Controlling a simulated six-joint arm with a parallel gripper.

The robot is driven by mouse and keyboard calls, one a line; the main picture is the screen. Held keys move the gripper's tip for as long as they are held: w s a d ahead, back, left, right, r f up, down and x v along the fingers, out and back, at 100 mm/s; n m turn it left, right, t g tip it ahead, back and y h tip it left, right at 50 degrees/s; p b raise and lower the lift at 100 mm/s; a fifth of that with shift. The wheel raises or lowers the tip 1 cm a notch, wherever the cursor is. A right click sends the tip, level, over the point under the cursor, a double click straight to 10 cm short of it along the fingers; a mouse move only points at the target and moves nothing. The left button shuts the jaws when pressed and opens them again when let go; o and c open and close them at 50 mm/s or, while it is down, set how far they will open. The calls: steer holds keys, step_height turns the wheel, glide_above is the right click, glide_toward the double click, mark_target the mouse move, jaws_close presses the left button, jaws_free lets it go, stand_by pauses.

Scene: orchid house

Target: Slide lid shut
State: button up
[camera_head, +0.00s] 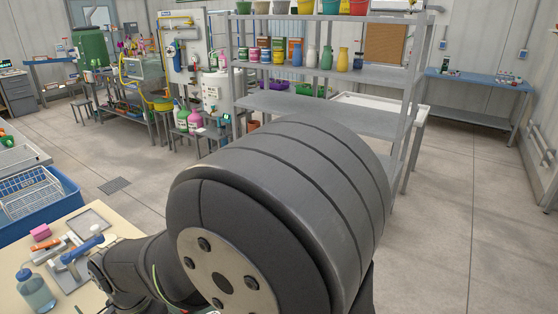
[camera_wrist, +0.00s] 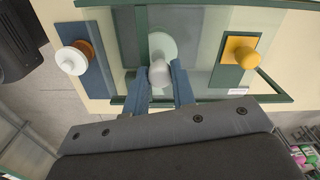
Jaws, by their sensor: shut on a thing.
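In the wrist view, my gripper (camera_wrist: 160,84) has its two blue fingers on either side of a pale grey knob (camera_wrist: 160,70) and is shut on it. The knob stands on a round pale disc (camera_wrist: 162,43) over a clear, glass-like panel (camera_wrist: 200,55), which looks like the lid. A dark green frame (camera_wrist: 142,30) runs around and beside this panel. The panel's near edge is partly hidden by my gripper, so I cannot tell how wide any gap is. In the head view my own arm hides the gripper and the lid.
A yellow knob (camera_wrist: 246,56) on a green plate is right of the lid knob. A white and brown knob (camera_wrist: 75,57) on a blue plate is at left.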

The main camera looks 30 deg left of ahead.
steer(key=shift+d, duration=2.65)
steer(key=o, duration=0.7)
steer(key=shift+d, duration=0.1)
steer(key=shift+r, duration=0.1)
step_height(320, 180, up, 7)
step_height(320, 180, down, 7)
